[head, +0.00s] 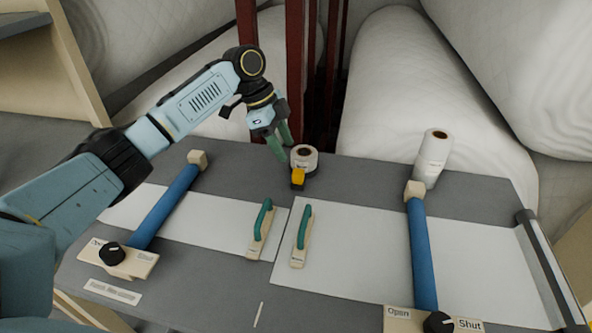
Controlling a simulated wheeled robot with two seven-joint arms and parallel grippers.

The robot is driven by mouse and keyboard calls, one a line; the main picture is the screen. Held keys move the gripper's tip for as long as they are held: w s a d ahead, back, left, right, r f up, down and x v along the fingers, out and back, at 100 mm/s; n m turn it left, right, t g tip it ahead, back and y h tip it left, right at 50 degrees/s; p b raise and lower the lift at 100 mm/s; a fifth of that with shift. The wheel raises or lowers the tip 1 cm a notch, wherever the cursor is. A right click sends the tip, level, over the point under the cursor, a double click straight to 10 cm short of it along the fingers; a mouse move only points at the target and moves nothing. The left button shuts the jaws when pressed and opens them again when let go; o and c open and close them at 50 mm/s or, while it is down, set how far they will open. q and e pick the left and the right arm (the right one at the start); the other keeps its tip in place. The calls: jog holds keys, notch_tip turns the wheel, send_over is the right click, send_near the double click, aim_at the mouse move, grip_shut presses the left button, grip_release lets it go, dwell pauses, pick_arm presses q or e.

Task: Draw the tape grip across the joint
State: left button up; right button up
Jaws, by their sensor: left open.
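A tape roll (304,157) with a dark core sits on the grey table behind the joint, with a yellow tape grip (298,176) at its front. The joint (283,235) is the narrow seam between the left white sheet (190,222) and the right white sheet (362,245). My left gripper (281,147) is open, with green fingers pointing down just left of the tape roll and behind the yellow grip. It appears empty. Whether its fingers touch the roll I cannot tell. My right gripper is not in view.
Two green-handled blocks (260,228) (302,236) stand on either side of the joint. Blue bars (165,207) (423,255) with Open/Shut knobs lie across the sheets. A white roll (433,157) stands at the back right. Large wadding rolls (440,100) and dark red posts (295,70) are behind the table.

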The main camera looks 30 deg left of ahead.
aim_at(296, 171)
pick_arm(q)
jog(key=x, duration=0.8)
jog(key=shift+d+b, duration=0.1)
jog(key=shift+b, duration=0.2)
grip_shut()
